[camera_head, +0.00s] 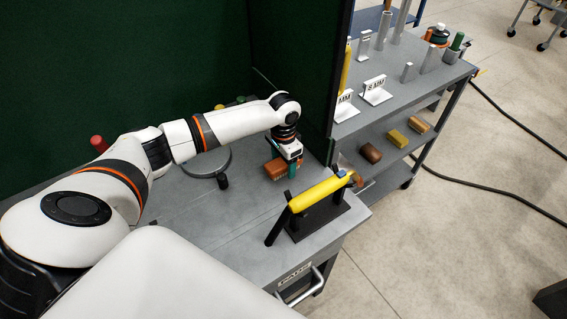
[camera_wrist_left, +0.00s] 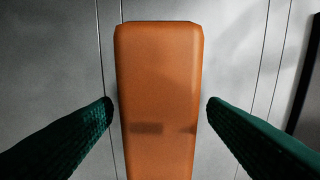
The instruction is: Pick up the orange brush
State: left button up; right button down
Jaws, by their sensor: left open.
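The orange brush (camera_head: 275,168) is a rounded orange-brown block on the grey table top (camera_head: 180,247). In the left wrist view the brush (camera_wrist_left: 158,90) lies lengthwise up the middle of the picture. My left gripper (camera_head: 289,172) is above the brush at its right part. In the wrist view its green fingers (camera_wrist_left: 158,106) stand open on both sides of the brush, with a small gap on each side. The near end of the brush runs out of the wrist view. My right gripper does not show.
A yellow-handled tool (camera_head: 318,193) rests on a black stand (camera_head: 322,222) close in front of the gripper. A round grey stand (camera_head: 207,163) is to the left. Dark green panels (camera_head: 150,60) rise behind. A second cart (camera_head: 375,127) with blocks and posts stands to the right.

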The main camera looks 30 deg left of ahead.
pick_arm(q)
jog(key=shift+f, duration=0.2)
jog(key=c, duration=1.2)
notch_tip(320, 180, up, 10)
jog(key=shift+r+b, duration=0.1)
jog(key=shift+b, duration=0.6)
jog(key=o, duration=0.5)
jog(key=shift+c, duration=1.4)
